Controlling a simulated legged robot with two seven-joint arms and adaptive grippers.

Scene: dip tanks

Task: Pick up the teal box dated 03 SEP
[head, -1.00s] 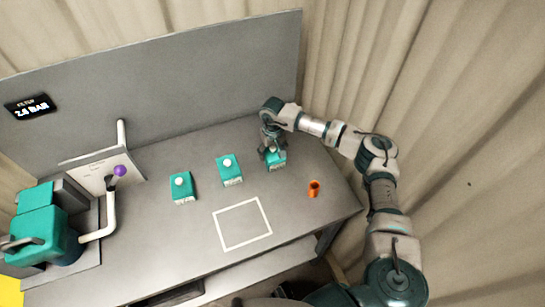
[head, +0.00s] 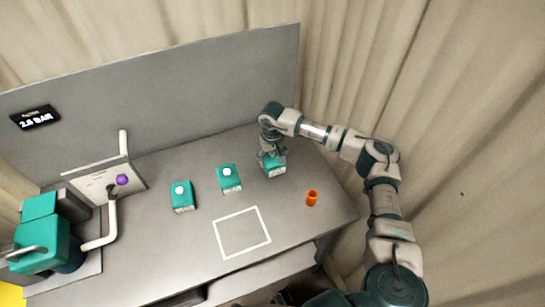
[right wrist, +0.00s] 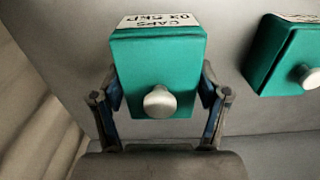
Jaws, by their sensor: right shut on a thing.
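Three teal boxes with pale round knobs stand in a row on the grey table. The rightmost teal box (head: 274,167) is in my right gripper (head: 271,153), which is shut on it from above. In the right wrist view this held box (right wrist: 158,72) sits between the two fingers, with its knob towards the camera; its label (right wrist: 157,21) is upside down and seems to read "CAPS 03 SEP". The middle teal box (head: 229,178) stands to its left and shows partly in the right wrist view (right wrist: 284,55). The left teal box (head: 182,196) is farther left. My left gripper is not in view.
A white square outline (head: 241,232) marks bare table in front of the boxes. An orange cup (head: 312,198) stands near the right edge. A teal machine (head: 41,232) with a pipe and purple knob (head: 122,180) is at left. A grey panel (head: 170,95) closes the back.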

